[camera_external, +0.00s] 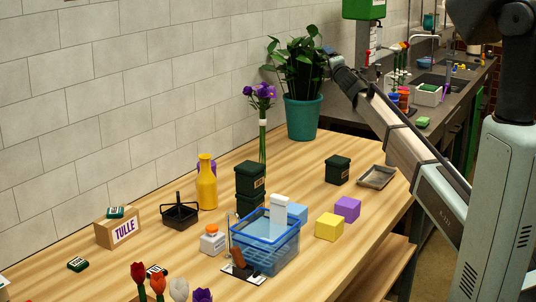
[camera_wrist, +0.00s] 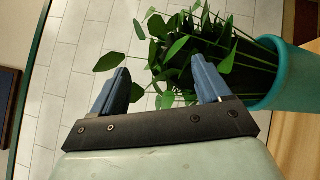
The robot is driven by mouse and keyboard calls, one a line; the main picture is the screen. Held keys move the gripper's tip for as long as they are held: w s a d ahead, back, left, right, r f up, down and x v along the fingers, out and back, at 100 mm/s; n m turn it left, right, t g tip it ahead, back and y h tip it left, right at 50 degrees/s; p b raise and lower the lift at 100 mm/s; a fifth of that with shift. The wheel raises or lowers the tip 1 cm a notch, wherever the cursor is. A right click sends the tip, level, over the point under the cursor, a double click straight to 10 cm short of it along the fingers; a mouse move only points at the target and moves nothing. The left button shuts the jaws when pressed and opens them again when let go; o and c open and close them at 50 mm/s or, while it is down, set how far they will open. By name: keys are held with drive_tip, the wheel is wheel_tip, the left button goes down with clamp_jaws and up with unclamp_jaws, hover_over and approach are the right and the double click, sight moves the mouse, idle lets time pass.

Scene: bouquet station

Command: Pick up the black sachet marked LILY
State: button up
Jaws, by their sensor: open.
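Small sachets lie at the left of the table in the external view. A black sachet (camera_external: 155,270) with a pale label lies partly behind the tulips. A dark green sachet (camera_external: 78,264) lies on the bare wood further left, and a green sachet (camera_external: 115,212) rests on the cardboard TULLE box (camera_external: 118,231). I cannot read LILY on any of them. My gripper (camera_external: 333,62) is raised by the potted plant, far right of the sachets. In the wrist view my gripper (camera_wrist: 160,72) is open, with nothing between its two blue fingers and leaves beyond.
A plant in a teal pot (camera_external: 303,118) stands at the back. A yellow bottle (camera_external: 207,182), dark green canisters (camera_external: 250,178), a black basket (camera_external: 180,213) and a clear blue bin (camera_external: 264,245) occupy mid-table. Tulips (camera_external: 158,284) rise at the front left. Bare wood surrounds the dark green sachet.

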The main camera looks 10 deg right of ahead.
drive_tip(key=s+a+r+g+y, duration=0.1)
drive_tip(key=s+a+r, duration=0.3)
drive_tip(key=a, duration=0.5)
drive_tip(key=s+a+r+m, duration=0.1)
drive_tip(key=s+a, duration=0.4)
drive_tip(key=a, duration=0.4)
drive_tip(key=s+a+r+g+y, duration=0.1)
drive_tip(key=s+a+r, duration=0.3)
drive_tip(key=a, duration=0.5)
drive_tip(key=s+a+r+g+y, duration=0.1)
drive_tip(key=s+a+r+g, duration=0.1)
drive_tip(key=s+a, duration=1)
drive_tip(key=m+g+h, duration=0.4)
drive_tip(key=m+g, duration=0.8)
drive_tip(key=g, duration=0.4)
hover_over(155, 264)
drive_tip(key=s, duration=0.2)
wheel_tip(155, 264, down, 29)
drive_tip(key=f, duration=1.3)
drive_tip(key=shift+s, duration=0.2)
drive_tip(key=shift+r, duration=0.1)
drive_tip(key=c, duration=1.1)
drive_tip(key=shift+r, duration=0.1)
